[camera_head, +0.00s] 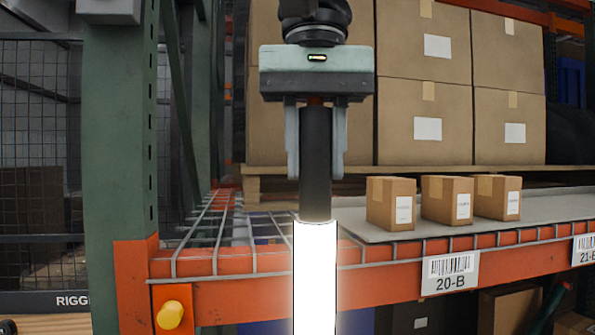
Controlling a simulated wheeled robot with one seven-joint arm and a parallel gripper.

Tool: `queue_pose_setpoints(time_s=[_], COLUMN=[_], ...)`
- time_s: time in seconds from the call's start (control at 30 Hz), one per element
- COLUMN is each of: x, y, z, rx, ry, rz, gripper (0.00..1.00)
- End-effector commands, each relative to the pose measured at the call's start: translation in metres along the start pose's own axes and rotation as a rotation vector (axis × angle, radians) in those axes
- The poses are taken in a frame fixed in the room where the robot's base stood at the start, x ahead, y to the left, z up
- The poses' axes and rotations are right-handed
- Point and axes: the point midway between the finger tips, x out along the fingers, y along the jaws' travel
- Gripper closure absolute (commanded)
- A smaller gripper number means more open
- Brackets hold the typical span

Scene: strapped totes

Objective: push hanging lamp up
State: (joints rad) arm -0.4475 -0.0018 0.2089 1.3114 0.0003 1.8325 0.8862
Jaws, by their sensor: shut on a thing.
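The hanging lamp (315,275) is a glowing white tube with a dark cylindrical upper part (315,165). It hangs upright in the middle of the head view, in front of the shelf edge. Its lower end runs out of the bottom of the picture. My gripper (315,170) points down from above and is shut on the dark upper part, with one finger on each side. The top of the lamp is hidden between the fingers and under the gripper body.
An orange shelf beam (380,288) with a label 20-B crosses behind the lamp. Three small boxes (447,200) stand on the shelf to the right, with large stacked cartons (425,122) behind.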

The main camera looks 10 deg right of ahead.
Motion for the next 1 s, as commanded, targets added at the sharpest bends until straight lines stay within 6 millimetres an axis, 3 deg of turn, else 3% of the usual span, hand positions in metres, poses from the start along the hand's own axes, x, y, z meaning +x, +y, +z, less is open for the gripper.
queue_pose_setpoints(time_s=[0.03,0.1,0.3,0.87,0.9,0.97,1.0], x=[-0.017,-0.028,-0.051,-0.066,-0.066,-0.066,-0.066], y=[0.000,0.000,0.000,0.001,0.001,0.001,0.001], z=[-0.001,-0.001,-0.001,0.000,0.000,0.000,0.000], rx=[0.001,0.001,0.000,0.000,0.000,0.000,0.000], ry=[0.002,0.002,0.001,0.006,0.006,0.006,0.005], rz=[-0.001,-0.002,-0.002,-0.005,-0.005,-0.005,-0.004], gripper=[1.00,1.00,1.00,1.00,0.61,0.48,0.48])
